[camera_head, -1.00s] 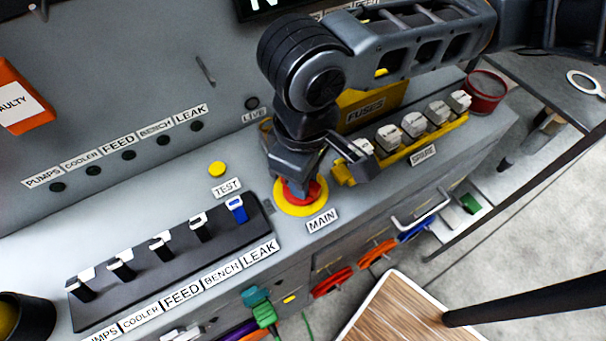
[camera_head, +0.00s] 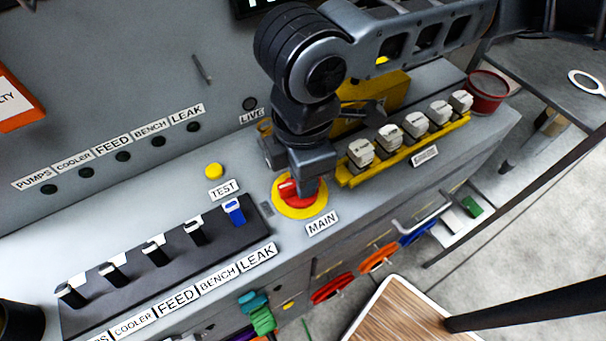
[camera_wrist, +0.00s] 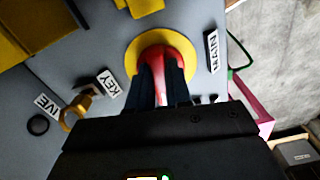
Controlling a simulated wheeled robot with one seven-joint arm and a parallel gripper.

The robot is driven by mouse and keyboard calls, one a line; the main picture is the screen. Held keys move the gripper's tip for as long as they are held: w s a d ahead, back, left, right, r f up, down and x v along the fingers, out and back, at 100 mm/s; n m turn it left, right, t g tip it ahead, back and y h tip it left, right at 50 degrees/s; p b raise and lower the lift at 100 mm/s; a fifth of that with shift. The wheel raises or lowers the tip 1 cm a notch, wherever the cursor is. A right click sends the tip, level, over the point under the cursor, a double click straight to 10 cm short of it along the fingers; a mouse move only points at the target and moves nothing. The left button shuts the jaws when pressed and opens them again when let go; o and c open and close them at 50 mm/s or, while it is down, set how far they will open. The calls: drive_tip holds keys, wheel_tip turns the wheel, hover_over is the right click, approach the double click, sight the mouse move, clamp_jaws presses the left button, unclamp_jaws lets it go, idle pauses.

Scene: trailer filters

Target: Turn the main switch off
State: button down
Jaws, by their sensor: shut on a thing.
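The main switch is a red rotary knob (camera_head: 289,190) on a yellow round plate (camera_head: 297,208), beside the MAIN label (camera_head: 322,223). In the wrist view the red knob (camera_wrist: 163,57) sits in the middle of its yellow plate (camera_wrist: 133,58). My gripper (camera_head: 303,190) points down over the switch, with its fingers on either side of the knob's red handle. In the wrist view my gripper (camera_wrist: 161,85) is shut on that handle. The fingers hide part of the knob.
A yellow rack of fuses (camera_head: 409,148) stands just right of my gripper. A row of toggle switches (camera_head: 155,262) and a yellow TEST button (camera_head: 214,171) are to the left. A brass key (camera_wrist: 77,107) lies near the KEY label. The LIVE lamp (camera_head: 250,104) looks dark.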

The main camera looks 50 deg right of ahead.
drive_tip(key=shift+w+n, duration=0.1)
drive_tip(key=shift+n, duration=0.8)
drive_tip(key=c, duration=1)
unclamp_jaws()
drive_tip(key=shift+c, duration=0.2)
wheel_tip(320, 180, up, 8)
drive_tip(key=shift+f, duration=0.1)
